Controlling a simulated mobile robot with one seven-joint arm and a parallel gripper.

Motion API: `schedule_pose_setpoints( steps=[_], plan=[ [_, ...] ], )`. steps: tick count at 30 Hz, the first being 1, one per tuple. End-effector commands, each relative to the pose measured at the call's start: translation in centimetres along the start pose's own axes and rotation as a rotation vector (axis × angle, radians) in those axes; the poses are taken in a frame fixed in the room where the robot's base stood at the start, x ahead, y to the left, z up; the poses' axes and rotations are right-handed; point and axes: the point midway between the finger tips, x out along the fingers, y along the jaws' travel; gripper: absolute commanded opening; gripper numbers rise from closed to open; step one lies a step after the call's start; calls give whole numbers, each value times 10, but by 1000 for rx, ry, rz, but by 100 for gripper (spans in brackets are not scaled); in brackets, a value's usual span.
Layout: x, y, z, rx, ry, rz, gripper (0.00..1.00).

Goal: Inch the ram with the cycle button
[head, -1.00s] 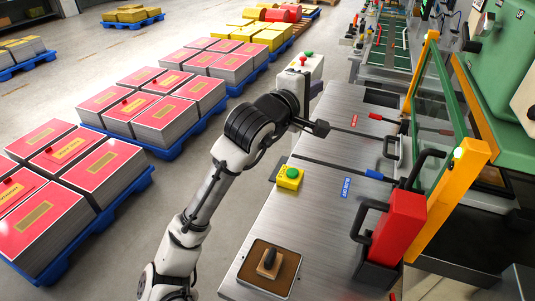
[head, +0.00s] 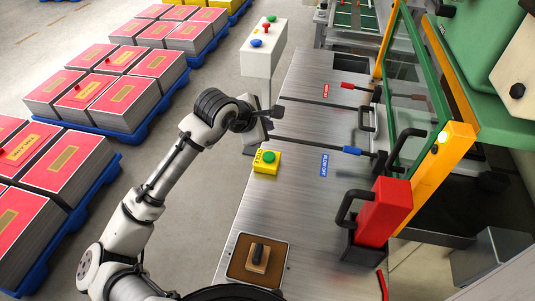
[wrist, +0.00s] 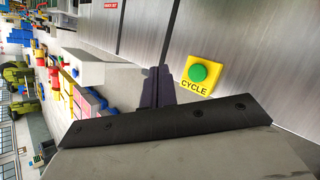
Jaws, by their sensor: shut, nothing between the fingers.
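The cycle button is a green round button on a yellow box (head: 267,161) at the left edge of the metal bench. In the wrist view the box (wrist: 188,88) reads CYCLE, and its green button (wrist: 198,73) is right of my fingertips. My gripper (wrist: 161,82) is shut and empty, with dark fingers together. In the head view my gripper (head: 276,109) is beyond the button box, near the bench's left edge, apart from the button. The green press (head: 485,85) stands at the right behind a guard frame; I cannot make out its ram.
A white control box (head: 262,62) on a post stands past my gripper. On the bench (head: 305,205) are a red block with a black handle (head: 385,215), blue- and red-collared rods, and a brown tray (head: 238,268) with a stamp. Pallets of red-topped stacks (head: 110,95) stand left.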

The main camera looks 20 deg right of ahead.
Motion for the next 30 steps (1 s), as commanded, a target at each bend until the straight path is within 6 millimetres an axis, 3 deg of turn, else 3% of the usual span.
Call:
schedule_pose_setpoints(
  steps=[8, 18, 30],
  plan=[
    [14, -10, -11, 0, 2, 1, 0],
    [50, -36, -36, 0, -1, 1, 0],
    [61, -44, -45, 2, 0, 2, 0]
  ],
)
